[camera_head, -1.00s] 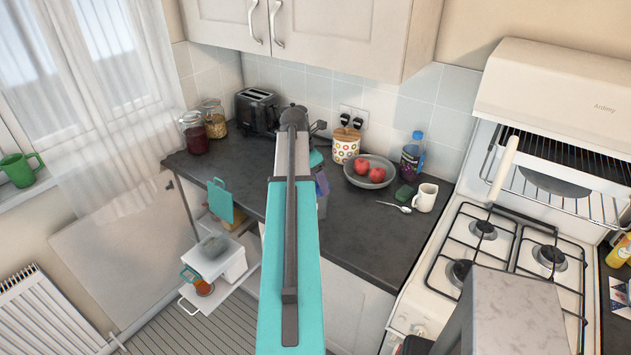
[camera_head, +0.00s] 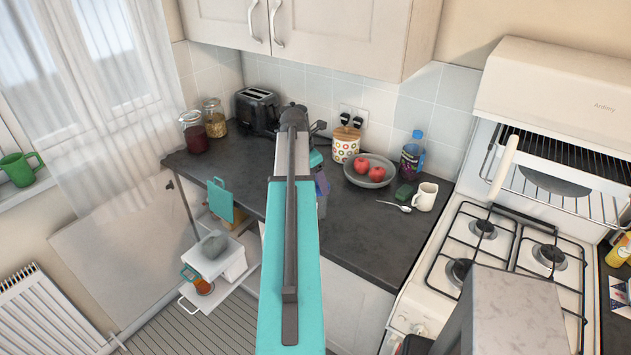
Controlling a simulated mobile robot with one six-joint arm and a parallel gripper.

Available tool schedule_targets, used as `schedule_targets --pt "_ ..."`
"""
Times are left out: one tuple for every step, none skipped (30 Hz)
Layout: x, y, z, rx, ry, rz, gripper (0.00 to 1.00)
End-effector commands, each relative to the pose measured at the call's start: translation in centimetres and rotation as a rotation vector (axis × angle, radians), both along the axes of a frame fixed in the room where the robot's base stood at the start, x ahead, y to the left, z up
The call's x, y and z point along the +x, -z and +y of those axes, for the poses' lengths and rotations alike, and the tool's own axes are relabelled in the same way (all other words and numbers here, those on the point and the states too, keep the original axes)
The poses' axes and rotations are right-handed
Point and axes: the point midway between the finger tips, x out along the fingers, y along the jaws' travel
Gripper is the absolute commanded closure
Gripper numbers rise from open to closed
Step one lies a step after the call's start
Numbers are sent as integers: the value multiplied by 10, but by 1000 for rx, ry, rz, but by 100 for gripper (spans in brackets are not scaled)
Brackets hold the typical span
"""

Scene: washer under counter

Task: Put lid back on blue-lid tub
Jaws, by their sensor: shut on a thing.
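A pale translucent tub (camera_head: 322,208) stands on the dark counter, just right of my teal arm and mostly hidden by it. A blue-violet lid (camera_head: 322,184) shows at the tub's top, slightly tilted. I cannot tell whether it is seated on the rim. The fingertips are hidden behind the arm. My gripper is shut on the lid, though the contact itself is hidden.
A grey bowl of red fruit (camera_head: 370,171), a patterned canister (camera_head: 345,146), a bottle (camera_head: 412,156), a white mug (camera_head: 425,197) and a spoon (camera_head: 395,206) stand to the right. A toaster (camera_head: 257,111) and jars (camera_head: 193,132) stand left. Bare counter (camera_head: 365,235) lies in front.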

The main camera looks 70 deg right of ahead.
Motion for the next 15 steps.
schedule_targets --pt "0 0 0 0 0 0 55" --pt "0 0 0 0 0 0 55" --pt "0 0 0 0 0 0 55" --pt "0 0 0 0 0 0 55" --pt "0 0 0 0 0 0 55" --pt "0 0 0 0 0 0 55" --pt "0 0 0 0 0 0 29" --pt "0 0 0 0 0 0 24" --pt "0 0 0 0 0 0 17" --pt "0 0 0 0 0 0 12" --pt "0 0 0 0 0 0 12" --pt "0 0 0 0 0 0 12" --pt "0 0 0 0 0 0 12" --pt "0 0 0 0 0 0 12" --pt "0 0 0 0 0 0 12"
